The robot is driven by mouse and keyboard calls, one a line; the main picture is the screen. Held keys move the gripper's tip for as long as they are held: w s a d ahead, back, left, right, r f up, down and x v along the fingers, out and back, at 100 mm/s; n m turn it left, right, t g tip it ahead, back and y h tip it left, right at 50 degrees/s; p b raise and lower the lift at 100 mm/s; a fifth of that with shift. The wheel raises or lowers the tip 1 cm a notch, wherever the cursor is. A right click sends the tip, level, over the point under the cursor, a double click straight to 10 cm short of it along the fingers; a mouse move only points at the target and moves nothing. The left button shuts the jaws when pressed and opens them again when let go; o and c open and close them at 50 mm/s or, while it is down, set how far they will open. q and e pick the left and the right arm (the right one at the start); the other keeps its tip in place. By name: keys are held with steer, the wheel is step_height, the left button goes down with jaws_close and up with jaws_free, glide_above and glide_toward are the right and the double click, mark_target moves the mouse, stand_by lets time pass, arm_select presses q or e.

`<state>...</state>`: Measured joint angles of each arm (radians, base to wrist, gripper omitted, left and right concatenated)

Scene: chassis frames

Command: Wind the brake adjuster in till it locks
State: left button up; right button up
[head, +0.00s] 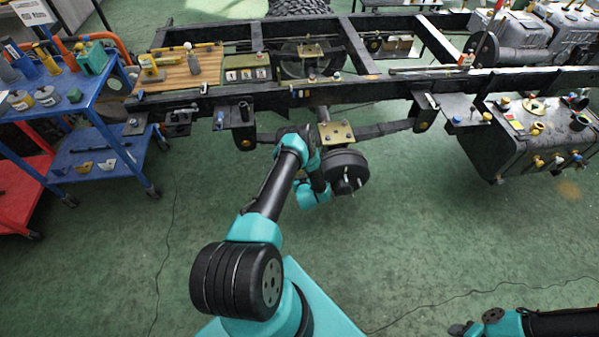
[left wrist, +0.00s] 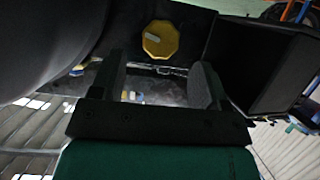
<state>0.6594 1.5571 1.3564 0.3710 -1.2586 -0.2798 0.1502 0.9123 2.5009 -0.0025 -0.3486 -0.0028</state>
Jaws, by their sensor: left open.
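A yellow eight-sided knob (left wrist: 160,40) with a pale mark shows in the left wrist view, on a dark surface; it looks like the brake adjuster. My left gripper (left wrist: 160,88) is open, its two dark fingers apart and empty, with the knob beyond them near the middle of the gap. I cannot tell whether they touch it. In the head view my left arm reaches to the black brake drum (head: 345,172) under the frame; its fingers are hidden there. A large dark curved body fills the upper left of the wrist view. My right arm shows at the bottom right, its gripper not visible.
The black chassis frame (head: 395,85) spans the back, with a brass-coloured plate (head: 336,133) above the drum. A blue tool cart (head: 62,100) stands left. A grey tank (head: 535,150) with coloured fittings hangs right. The green floor in front is mostly clear, with thin cables.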

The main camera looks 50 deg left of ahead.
arm_select(q)
steer(key=shift+x, duration=2.8)
steer(key=c, duration=0.9)
